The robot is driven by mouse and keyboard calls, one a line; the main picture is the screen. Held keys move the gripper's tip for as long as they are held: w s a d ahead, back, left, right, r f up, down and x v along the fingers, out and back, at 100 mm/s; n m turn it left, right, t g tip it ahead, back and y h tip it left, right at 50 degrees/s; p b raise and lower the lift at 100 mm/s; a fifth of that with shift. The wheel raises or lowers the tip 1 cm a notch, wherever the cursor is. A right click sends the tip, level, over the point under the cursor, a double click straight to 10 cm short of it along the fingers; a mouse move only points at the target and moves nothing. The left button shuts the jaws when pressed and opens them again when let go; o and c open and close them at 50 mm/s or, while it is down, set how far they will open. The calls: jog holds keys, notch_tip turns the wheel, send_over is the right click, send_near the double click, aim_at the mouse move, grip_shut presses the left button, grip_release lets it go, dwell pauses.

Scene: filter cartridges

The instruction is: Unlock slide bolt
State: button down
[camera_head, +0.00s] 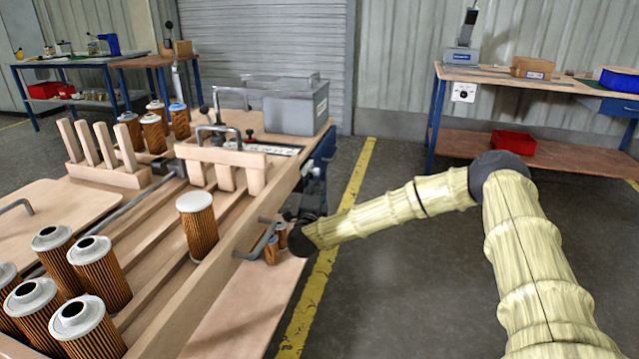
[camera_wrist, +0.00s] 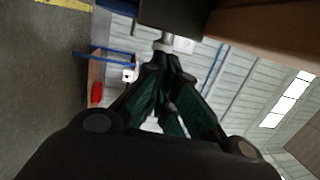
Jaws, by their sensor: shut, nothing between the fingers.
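In the wrist view, my gripper (camera_wrist: 164,68) has its dark green fingers drawn together at the tips, with nothing between them. A short metal pin or knob (camera_wrist: 166,43), possibly part of the slide bolt, sticks out of a dark block (camera_wrist: 178,14) just beyond the fingertips. I cannot tell whether they touch it. In the head view, my gripper (camera_head: 300,226) is a dark shape at the outer right side of the wooden rail (camera_head: 232,212), and its fingertips are unclear. A small metal fitting (camera_head: 312,170) shows near the rail's far end; the bolt's position cannot be read.
A bent metal handle (camera_head: 258,243) sits on the rail close to my gripper. Filter cartridges (camera_head: 198,226) stand on the wooden fixture, and small ones are beside the rail. A grey bin (camera_head: 297,108) stands behind. The floor to the right is open up to a workbench (camera_head: 520,85).

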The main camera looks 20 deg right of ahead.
jog(key=p+v, duration=0.1)
jog(key=v, duration=0.8)
jog(key=shift+s, duration=0.2)
jog(key=shift+a+f, duration=0.1)
